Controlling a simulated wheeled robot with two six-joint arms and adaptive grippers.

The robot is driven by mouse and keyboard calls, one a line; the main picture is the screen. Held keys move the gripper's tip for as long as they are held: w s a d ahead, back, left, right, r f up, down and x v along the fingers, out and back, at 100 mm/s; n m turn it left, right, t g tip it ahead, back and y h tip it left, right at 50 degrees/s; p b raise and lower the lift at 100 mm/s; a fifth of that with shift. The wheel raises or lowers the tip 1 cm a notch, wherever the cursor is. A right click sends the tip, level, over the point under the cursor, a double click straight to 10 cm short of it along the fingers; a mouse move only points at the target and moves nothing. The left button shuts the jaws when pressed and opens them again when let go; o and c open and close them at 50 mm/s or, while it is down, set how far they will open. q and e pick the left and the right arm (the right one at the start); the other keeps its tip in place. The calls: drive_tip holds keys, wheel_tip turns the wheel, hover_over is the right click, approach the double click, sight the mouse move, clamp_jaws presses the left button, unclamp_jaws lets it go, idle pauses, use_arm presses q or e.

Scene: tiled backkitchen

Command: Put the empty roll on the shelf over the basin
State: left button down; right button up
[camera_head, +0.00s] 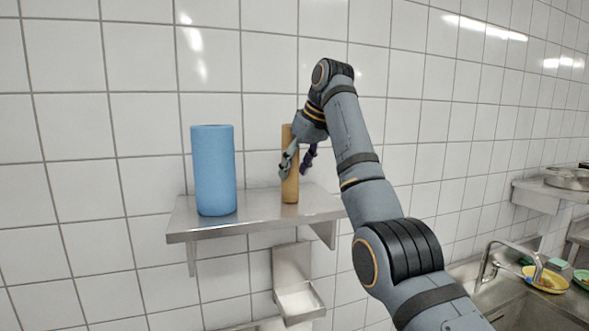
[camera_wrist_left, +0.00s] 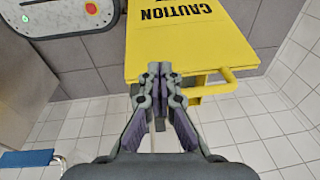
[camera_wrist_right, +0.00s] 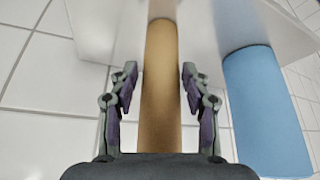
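The empty roll (camera_head: 290,190), a brown cardboard tube, stands upright on the steel wall shelf (camera_head: 262,218). My right gripper (camera_head: 297,165) is at the tube, with one finger on each side. In the right wrist view the tube (camera_wrist_right: 161,90) stands between the fingers (camera_wrist_right: 158,88), with a narrow gap on both sides, so this gripper is open. My left gripper (camera_wrist_left: 159,72) is away from the shelf, its fingertips together and nothing between them. It does not show in the head view.
A thick blue roll (camera_head: 213,172) stands on the shelf left of the tube. A metal wall holder (camera_head: 294,280) hangs below. At the right are a sink tap (camera_head: 490,262) and a yellow plate (camera_head: 545,283). A yellow caution sign (camera_wrist_left: 190,45) is near my left gripper.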

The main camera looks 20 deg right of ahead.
drive_tip(key=shift+o, duration=0.9)
drive_tip(key=shift+s+d+r, duration=0.1)
drive_tip(key=shift+s+d, duration=0.1)
drive_tip(key=shift+d, duration=0.3)
drive_tip(key=shift+s+d, duration=0.15)
drive_tip(key=shift+d, duration=0.3)
drive_tip(key=shift+w+a, duration=0.1)
drive_tip(key=shift+a, duration=0.25)
drive_tip(key=shift+s+r+b, duration=0.25)
drive_tip(key=shift+r+b, duration=0.55)
drive_tip(key=shift+b, duration=0.05)
drive_tip(key=shift+v, duration=1.1)
drive_tip(key=p, duration=0.2)
approach(298, 167)
drive_tip(key=v, duration=0.3)
use_arm(q)
drive_tip(key=shift+g, duration=0.3)
drive_tip(key=s+d, duration=0.2)
drive_tip(key=s, duration=0.1)
drive_tip(key=shift+s, duration=0.25)
use_arm(e)
drive_tip(key=shift+d+f, duration=0.1)
drive_tip(key=shift+f, duration=0.15)
use_arm(q)
drive_tip(key=shift+w, duration=0.1)
use_arm(e)
drive_tip(key=shift+d+f, duration=0.1)
